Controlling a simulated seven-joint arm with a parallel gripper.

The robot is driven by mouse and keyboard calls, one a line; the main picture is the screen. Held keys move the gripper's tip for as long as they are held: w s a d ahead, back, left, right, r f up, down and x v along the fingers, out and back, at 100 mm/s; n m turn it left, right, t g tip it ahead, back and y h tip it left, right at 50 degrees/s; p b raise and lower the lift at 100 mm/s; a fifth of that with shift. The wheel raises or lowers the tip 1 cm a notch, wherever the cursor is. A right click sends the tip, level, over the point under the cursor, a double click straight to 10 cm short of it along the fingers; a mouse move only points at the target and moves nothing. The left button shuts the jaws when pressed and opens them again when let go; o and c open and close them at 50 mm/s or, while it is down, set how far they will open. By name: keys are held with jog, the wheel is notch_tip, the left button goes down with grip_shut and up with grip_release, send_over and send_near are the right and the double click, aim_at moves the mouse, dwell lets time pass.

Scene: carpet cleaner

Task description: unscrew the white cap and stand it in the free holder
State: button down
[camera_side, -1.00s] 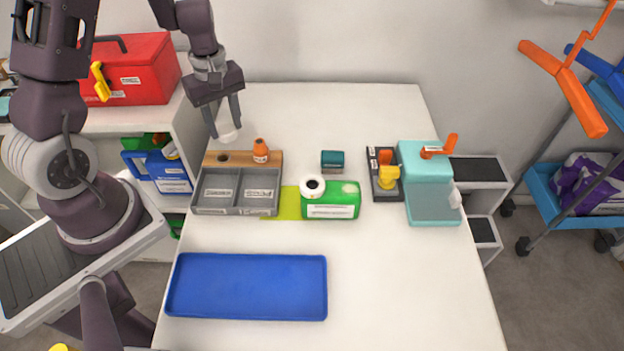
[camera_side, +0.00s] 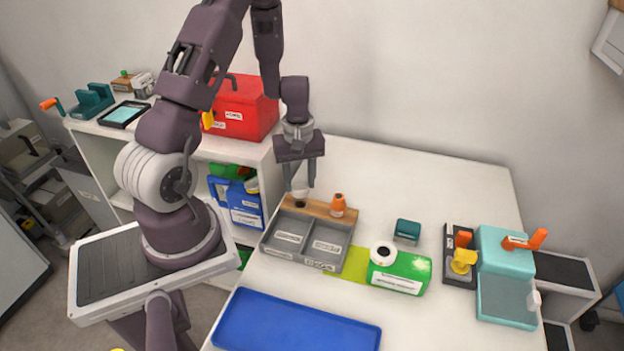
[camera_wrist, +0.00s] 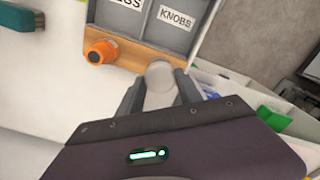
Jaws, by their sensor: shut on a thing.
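The white cap (camera_side: 300,193) is between the fingers of my gripper (camera_side: 301,186), which is shut on it. It also shows in the wrist view (camera_wrist: 160,76). The cap is upright at the left end of the wooden holder strip (camera_side: 319,209), right over the dark hole there. I cannot tell whether it touches the strip. An orange cap (camera_side: 338,205) stands in the strip's other place, to the right. The green bottle (camera_side: 405,264) lies on the table, its white neck (camera_side: 383,254) uncapped with a dark opening.
A grey two-part tray (camera_side: 345,262) adjoins the strip's front. A blue tray (camera_side: 295,325) lies at the front. A teal block (camera_side: 407,230), a dark stand with a yellow part (camera_side: 462,262) and a turquoise device (camera_side: 505,300) are to the right. The back of the table is clear.

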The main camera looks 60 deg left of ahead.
aim_at(300, 185)
jog(key=shift+f, duration=0.9)
jog(key=shift+f, duration=1.2)
dwell(0.6)
jog(key=c, duration=0.7)
grip_release()
notch_tip(300, 185, up, 7)
